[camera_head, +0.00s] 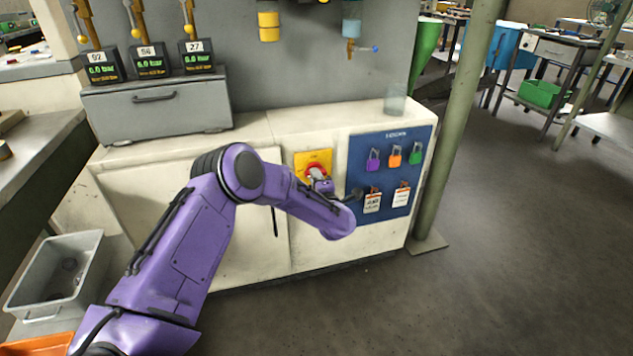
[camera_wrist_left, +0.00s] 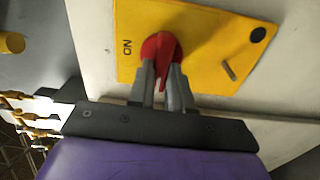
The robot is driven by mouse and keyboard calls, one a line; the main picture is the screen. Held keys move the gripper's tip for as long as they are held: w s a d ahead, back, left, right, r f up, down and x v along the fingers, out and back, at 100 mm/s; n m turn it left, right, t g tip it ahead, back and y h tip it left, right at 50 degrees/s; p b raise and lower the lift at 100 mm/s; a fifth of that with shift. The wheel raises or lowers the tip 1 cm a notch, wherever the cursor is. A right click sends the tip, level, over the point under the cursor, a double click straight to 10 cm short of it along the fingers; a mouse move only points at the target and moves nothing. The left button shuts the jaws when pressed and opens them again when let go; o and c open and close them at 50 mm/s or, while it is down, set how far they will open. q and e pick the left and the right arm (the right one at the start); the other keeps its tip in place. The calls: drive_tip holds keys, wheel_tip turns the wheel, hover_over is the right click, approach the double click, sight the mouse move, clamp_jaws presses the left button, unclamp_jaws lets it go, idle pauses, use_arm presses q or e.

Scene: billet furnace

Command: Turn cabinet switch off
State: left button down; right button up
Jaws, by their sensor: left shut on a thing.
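The cabinet switch is a red rotary knob (camera_head: 315,169) on a yellow plate (camera_head: 300,158) on the front of the white cabinet (camera_head: 240,235). In the left wrist view the red knob (camera_wrist_left: 160,46) sits on the yellow plate (camera_wrist_left: 205,35), with "ON" printed to its left. My left gripper (camera_wrist_left: 163,78) is shut on the knob's handle, one finger on each side. In the head view my left gripper (camera_head: 319,178) is at the switch and partly hides it. My right gripper is not in view.
Right of the switch is a blue lockout board (camera_head: 356,150) with several coloured padlocks and tags. A green post (camera_head: 455,120) stands at the cabinet's right. A grey drawer box (camera_head: 155,110) with gauges sits on top. A grey bin (camera_head: 85,255) is at the lower left. Floor to the right is clear.

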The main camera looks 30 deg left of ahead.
use_arm(q)
drive_tip(key=shift+f, duration=0.1)
idle(0.3)
drive_tip(key=c, duration=1)
unclamp_jaws()
drive_tip(key=shift+c, duration=0.2)
drive_tip(key=p+v, duration=0.1)
drive_tip(key=v, duration=0.9)
drive_tip(key=shift+s+d, duration=0.15)
drive_tip(key=shift+s, duration=0.1)
